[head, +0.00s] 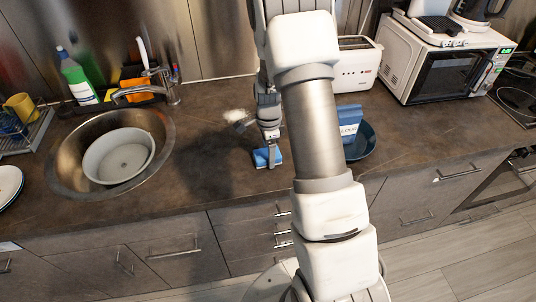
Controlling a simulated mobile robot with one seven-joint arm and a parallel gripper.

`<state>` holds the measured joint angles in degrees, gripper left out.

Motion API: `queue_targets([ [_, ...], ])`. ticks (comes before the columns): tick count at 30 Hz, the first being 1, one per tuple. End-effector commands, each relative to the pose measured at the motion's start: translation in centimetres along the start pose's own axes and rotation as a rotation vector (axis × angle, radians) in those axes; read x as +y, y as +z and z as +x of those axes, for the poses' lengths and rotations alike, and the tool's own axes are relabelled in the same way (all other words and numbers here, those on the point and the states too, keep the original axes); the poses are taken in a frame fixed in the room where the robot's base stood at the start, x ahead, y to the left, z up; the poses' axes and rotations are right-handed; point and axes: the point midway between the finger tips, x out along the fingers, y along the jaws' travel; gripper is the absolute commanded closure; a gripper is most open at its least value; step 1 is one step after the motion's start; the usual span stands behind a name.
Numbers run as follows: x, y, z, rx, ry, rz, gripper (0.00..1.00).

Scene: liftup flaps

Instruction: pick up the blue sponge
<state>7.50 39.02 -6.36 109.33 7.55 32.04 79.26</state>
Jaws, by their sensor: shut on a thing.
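The blue sponge (262,158) is on or just above the dark countertop, left of my arm and near the counter's front edge. My gripper (268,151) points down at it and is shut on it. The fingers cover part of the sponge. I cannot tell whether the sponge still touches the counter.
A round sink (60,165) with a pale basin (119,157) is at the left. A blue bowl (364,142) with a blue packet (350,118) stands partly behind my arm. A toaster (357,63) and a microwave (440,65) are at the back right. Counter between sink and sponge is clear.

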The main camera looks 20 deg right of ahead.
Motion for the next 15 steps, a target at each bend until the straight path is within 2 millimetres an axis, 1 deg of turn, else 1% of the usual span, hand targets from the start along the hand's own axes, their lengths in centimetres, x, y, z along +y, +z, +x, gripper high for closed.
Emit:
queue_targets([
  [5,-0.1,0.0,-1.2,0.000,-0.002,-0.001,0.85],
  [8,-0.1,0.1,-2.6,0.000,-0.004,-0.002,0.85],
  [10,-0.1,0.0,-4.1,0.000,-0.005,-0.001,0.85],
  [11,0.1,-0.4,-4.5,0.000,-0.004,0.002,0.85],
  [15,2.0,-3.0,-6.1,0.000,-0.003,0.005,0.85],
])
